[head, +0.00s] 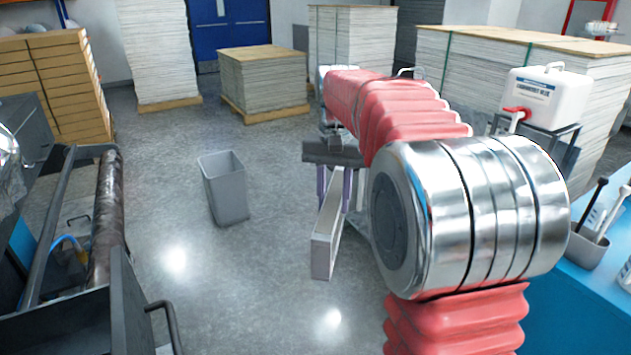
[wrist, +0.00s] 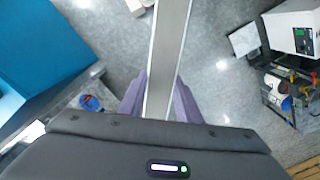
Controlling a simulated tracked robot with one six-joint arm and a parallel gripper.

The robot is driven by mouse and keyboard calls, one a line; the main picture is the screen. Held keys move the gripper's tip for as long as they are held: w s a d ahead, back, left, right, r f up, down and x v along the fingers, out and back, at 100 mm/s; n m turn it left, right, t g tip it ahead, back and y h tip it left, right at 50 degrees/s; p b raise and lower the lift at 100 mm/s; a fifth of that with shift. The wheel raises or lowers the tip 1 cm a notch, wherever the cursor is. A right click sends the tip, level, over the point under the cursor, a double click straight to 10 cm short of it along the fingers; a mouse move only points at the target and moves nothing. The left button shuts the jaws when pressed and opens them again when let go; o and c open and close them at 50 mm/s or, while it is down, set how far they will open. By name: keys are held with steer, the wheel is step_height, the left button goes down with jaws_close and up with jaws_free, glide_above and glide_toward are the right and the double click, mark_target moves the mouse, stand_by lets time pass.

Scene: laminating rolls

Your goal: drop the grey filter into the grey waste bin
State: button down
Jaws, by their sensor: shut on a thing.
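The grey filter (head: 326,240) is a long, flat panel with a pale frame. My gripper (head: 338,188) is shut on it and holds it in the air, one end pointing down toward the camera. In the wrist view the filter (wrist: 166,60) runs up from between the purple fingers of my gripper (wrist: 160,98) and out of the top edge. The grey waste bin (head: 226,190) stands upright on the floor, left of the filter and apart from it. Its bottom inside is hidden. A pale, box-like shape in the wrist view may be the bin, but I cannot tell.
A machine with a dark roller (head: 107,215) stands at the left. A blue bench (head: 580,285) is at the right. Paper stacks on pallets (head: 263,85) stand at the back, and a white canister (head: 545,95) at the right. The floor around the bin is clear.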

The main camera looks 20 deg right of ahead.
steer(key=w+a+f+n, duration=0.2)
steer(key=a+f+n, duration=0.1)
steer(key=a+f, duration=0.3)
steer(key=w+a+f+n, duration=0.2)
steer(key=a+f+n, duration=0.2)
steer(key=a+f, duration=0.3)
step_height(320, 180, down, 3)
steer(key=shift+w+r, duration=0.2)
steer(key=shift+w, duration=0.1)
